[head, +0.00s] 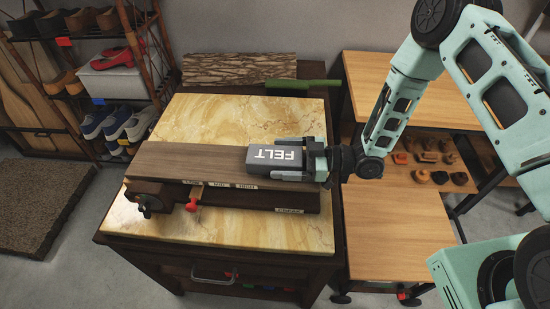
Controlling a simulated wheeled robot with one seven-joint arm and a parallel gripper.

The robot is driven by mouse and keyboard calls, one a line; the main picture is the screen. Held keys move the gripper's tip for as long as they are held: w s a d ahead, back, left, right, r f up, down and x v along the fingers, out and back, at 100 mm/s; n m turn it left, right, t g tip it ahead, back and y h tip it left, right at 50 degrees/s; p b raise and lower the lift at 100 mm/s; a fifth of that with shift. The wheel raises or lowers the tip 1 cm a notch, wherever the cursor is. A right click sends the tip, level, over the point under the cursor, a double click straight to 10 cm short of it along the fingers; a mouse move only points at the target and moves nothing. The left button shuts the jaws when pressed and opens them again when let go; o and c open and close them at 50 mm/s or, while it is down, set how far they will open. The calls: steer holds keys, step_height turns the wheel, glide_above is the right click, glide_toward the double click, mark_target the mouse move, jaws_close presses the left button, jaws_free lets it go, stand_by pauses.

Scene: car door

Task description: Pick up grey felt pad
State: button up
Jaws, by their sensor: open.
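The grey felt pad (268,160) is a dark grey block with the white word FELT on top, upside down in the head view. It lies on the dark wooden board (180,164) on the workbench, near the board's right end. My gripper (277,158) reaches in from the right, low over the board. Its two fingers lie on the far and near sides of the pad's right part. The jaws are open. Whether the fingers touch the pad cannot be told. The pad's right end is partly hidden by the gripper.
The marble-look bench top (240,115) is mostly clear behind the board. A green-handled brush (290,87) and a bark slab (235,67) lie at the back. A red knob (192,205) sticks out in front. A shoe rack (110,60) stands left, a wooden table (400,225) right.

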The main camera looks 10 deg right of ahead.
steer(key=c, duration=1.1)
steer(key=shift+r, duration=0.15)
